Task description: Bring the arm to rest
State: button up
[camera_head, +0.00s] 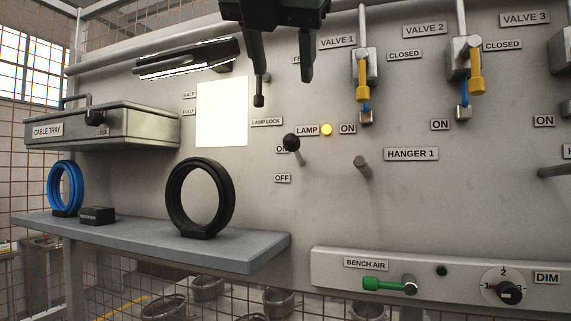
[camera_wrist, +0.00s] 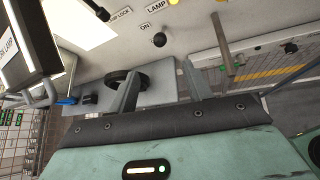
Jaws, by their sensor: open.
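My gripper (camera_head: 283,75) hangs at the top middle of the head view, in front of the panel above the lamp switch. Its two dark fingers point down and stand apart with nothing between them. In the wrist view my gripper (camera_wrist: 162,92) shows two grey fingers spread wide and empty. Beyond them lie the shelf and the panel.
A panel holds a black-knobbed lamp switch (camera_head: 292,145), a lit yellow lamp (camera_head: 327,130), yellow valve handles (camera_head: 363,80) and a hanger peg (camera_head: 363,167). A grey shelf (camera_head: 130,235) carries a black ring (camera_head: 172,200) and a blue ring (camera_head: 52,190). A cable tray (camera_head: 130,125) juts out left.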

jog(key=w+a+n+t+y+b, duration=0.1)
jog(key=w+a+n+t, duration=0.2)
jog(key=w+n+t, duration=0.3)
jog(key=a+f+n+g+y+b, duration=0.15)
jog(key=a+f+n+y, duration=0.65)
jog(key=n, duration=0.9)
jog(key=s+d+f+n+g+y+b, duration=0.15)
jog(key=s+f+n+g, duration=0.25)
jog(key=f+n, duration=0.6)
jog(key=s+d+f+n+g, duration=0.25)
jog(key=f+n+g, duration=0.3)
jog(key=f, duration=0.85)
jog(key=s+d+f+n+g+h, duration=0.3)
jog(key=s+d+f, duration=0.4)
jog(key=d+f, duration=0.4)
jog(key=s+d+f+n+g+h+b, duration=0.1)
jog(key=s+d+f+n+g+h, duration=0.2)
jog(key=d+f, duration=0.8)
jog(key=s+n+h, duration=0.2)
jog(key=s+n, duration=0.2)
jog(key=s, duration=0.1)
jog(key=shift+s+d+f+g+h, duration=0.15)
jog(key=shift+f+g+h, duration=0.15)
jog(key=shift+h, duration=0.05)
